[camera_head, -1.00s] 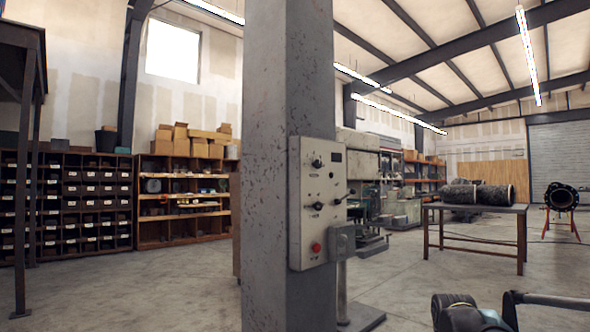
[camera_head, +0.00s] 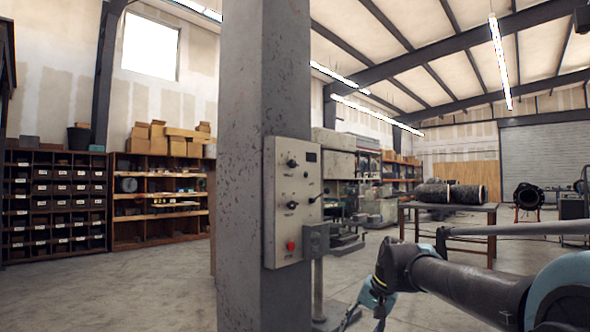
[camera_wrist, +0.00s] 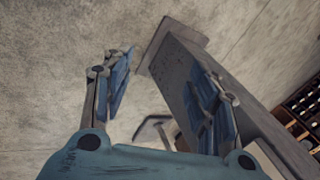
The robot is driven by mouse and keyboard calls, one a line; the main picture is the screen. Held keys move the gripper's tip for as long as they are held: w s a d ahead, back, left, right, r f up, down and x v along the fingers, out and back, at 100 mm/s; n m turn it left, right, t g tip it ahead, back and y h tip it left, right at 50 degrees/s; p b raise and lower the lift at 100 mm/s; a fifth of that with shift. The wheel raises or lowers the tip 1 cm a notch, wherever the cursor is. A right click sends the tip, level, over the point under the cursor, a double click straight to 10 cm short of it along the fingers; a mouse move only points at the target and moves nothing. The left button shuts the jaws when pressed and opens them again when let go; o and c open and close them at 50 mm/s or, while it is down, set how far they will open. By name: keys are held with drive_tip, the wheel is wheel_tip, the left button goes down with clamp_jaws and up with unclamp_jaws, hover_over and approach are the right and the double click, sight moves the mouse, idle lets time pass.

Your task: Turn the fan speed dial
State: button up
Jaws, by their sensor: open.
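A pale control panel (camera_head: 291,215) is fixed to the grey steel column (camera_head: 240,120). It carries an upper black knob (camera_head: 292,163) and a lower black knob (camera_head: 292,205). Their labels are too small to read, so I cannot tell which is the fan speed dial. A red button (camera_head: 291,245) sits below them, and a lever (camera_head: 316,198) sticks out at the right edge. My gripper (camera_head: 366,318) is low, to the right of the panel and apart from it, pointing downward. In the wrist view my gripper (camera_wrist: 163,90) has its fingers spread with nothing between them.
A grey box (camera_head: 315,239) juts from the panel's lower right. A metal table (camera_head: 466,208) with dark rolls (camera_head: 450,194) stands behind at right. Shelves (camera_head: 160,202) line the left wall. Concrete floor around the column is largely clear.

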sight(294, 164)
drive_tip(key=w+a+r+m+t+y, duration=0.3)
drive_tip(key=w+r+m, duration=0.4)
drive_tip(key=w+r, duration=0.7)
drive_tip(key=w+a+r+m+t+y, duration=0.3)
drive_tip(key=w+r+m, duration=0.5)
drive_tip(key=r, duration=0.9)
drive_tip(key=w+a+r+m+t+y, duration=0.2)
drive_tip(key=w+r+m+y, duration=0.3)
drive_tip(key=w+r, duration=0.95)
drive_tip(key=shift+m+h, duration=0.3)
drive_tip(key=shift+m, duration=0.2)
drive_tip(key=x, duration=0.4)
drive_tip(key=r+x, duration=0.1)
drive_tip(key=x, duration=0.4)
drive_tip(key=s+x, duration=0.1)
drive_tip(key=x, duration=0.4)
drive_tip(key=shift+w+a+r, duration=0.15)
drive_tip(key=shift+a, duration=0.45)
drive_tip(key=c, duration=1.1)
